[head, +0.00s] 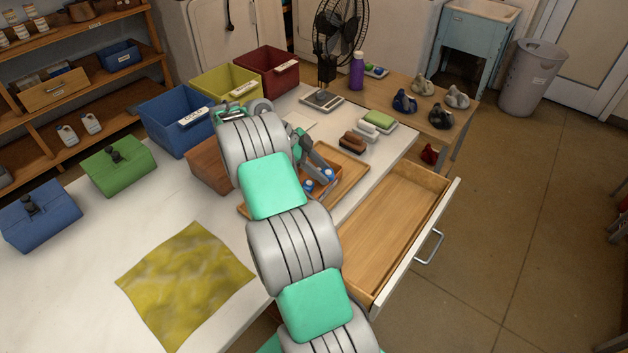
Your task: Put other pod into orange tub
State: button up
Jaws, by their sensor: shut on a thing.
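My gripper (317,180) is low over the wooden tray (352,165) near the drawer. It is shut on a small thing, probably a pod. Two small blue-and-white patches show at the fingertips, and I cannot tell how much of them is pod and how much is finger. An orange-brown box (208,166) stands left of my arm, partly hidden by it; it is the nearest thing to an orange tub that I see. Its inside is hidden.
Blue (178,128), yellow (212,84) and red (267,70) bins stand behind the arm. A drawer (395,225) is open at the right. Brushes (353,142) and a scale (322,100) lie beyond the tray. A yellow cloth (186,287) lies at the front left.

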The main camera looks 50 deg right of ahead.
aim_at(314, 190)
jog(key=shift+w+a+f, duration=0.45)
jog(key=shift+f, duration=0.2)
jog(key=f, duration=0.2)
jog(key=f+p, duration=0.1)
jog(key=f, duration=0.1)
jog(key=shift+w+a, duration=0.2)
grip_shut()
jog(key=o, duration=1.1)
grip_release()
jog(key=shift+c, duration=0.2)
jog(key=shift+r, duration=0.15)
